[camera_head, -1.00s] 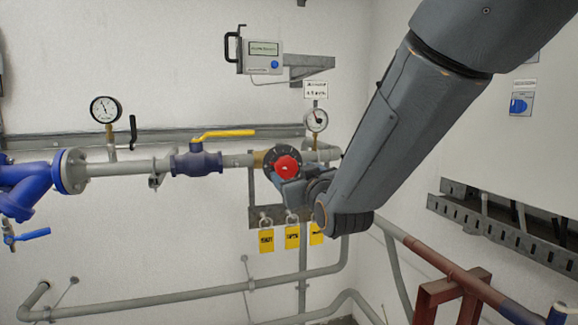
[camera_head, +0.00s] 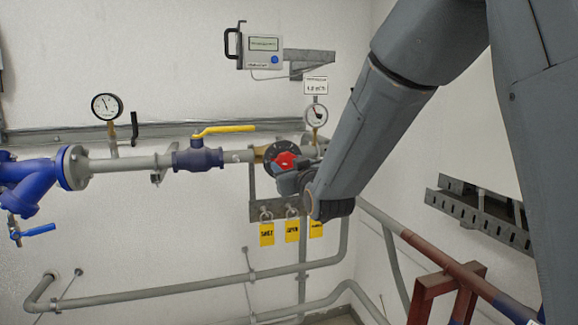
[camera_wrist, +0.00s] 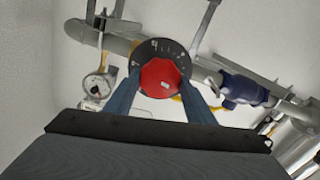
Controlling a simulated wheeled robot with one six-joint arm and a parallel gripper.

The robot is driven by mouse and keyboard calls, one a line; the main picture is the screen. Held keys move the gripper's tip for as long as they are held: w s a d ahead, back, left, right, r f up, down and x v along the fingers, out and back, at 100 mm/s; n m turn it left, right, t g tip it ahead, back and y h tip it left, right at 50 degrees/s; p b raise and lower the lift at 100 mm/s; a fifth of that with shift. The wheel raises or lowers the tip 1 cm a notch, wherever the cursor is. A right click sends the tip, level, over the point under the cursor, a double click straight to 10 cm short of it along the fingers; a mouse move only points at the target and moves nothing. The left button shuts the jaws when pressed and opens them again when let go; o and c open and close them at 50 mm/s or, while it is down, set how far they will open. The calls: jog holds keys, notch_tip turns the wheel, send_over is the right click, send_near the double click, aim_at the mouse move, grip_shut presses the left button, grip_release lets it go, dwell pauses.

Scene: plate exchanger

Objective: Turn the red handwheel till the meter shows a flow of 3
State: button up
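The red handwheel (camera_head: 284,160) sits on a dark round scale plate on the grey pipe, in the middle of the head view. It shows larger in the wrist view (camera_wrist: 161,78), with marks on the plate around it. My gripper (camera_wrist: 160,92) has one finger on each side of the handwheel, with the tips close at its edges; I cannot tell whether they press on it. In the head view my gripper (camera_head: 291,176) covers the wheel's lower right part. The meter (camera_head: 262,48), a grey box with a greenish display, hangs on the wall above; its reading is too small to make out.
A yellow-handled valve (camera_head: 198,158) is left of the handwheel. A gauge (camera_head: 316,115) with a small sign (camera_head: 316,87) stands just right of it. Yellow tags (camera_head: 267,234) hang below. A red-brown stand (camera_head: 440,290) and a wall tray (camera_head: 480,212) are at right.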

jog(key=shift+c, duration=1)
jog(key=shift+f+m+b, duration=0.1)
jog(key=shift+m+b, duration=0.3)
jog(key=shift+b, duration=0.05)
jog(key=shift+m+b, duration=0.9)
jog(key=shift+b, duration=0.05)
jog(key=shift+m+b, duration=2)
jog(key=shift+m, duration=0.5)
jog(key=o, duration=1)
jog(key=shift+o, duration=0.2)
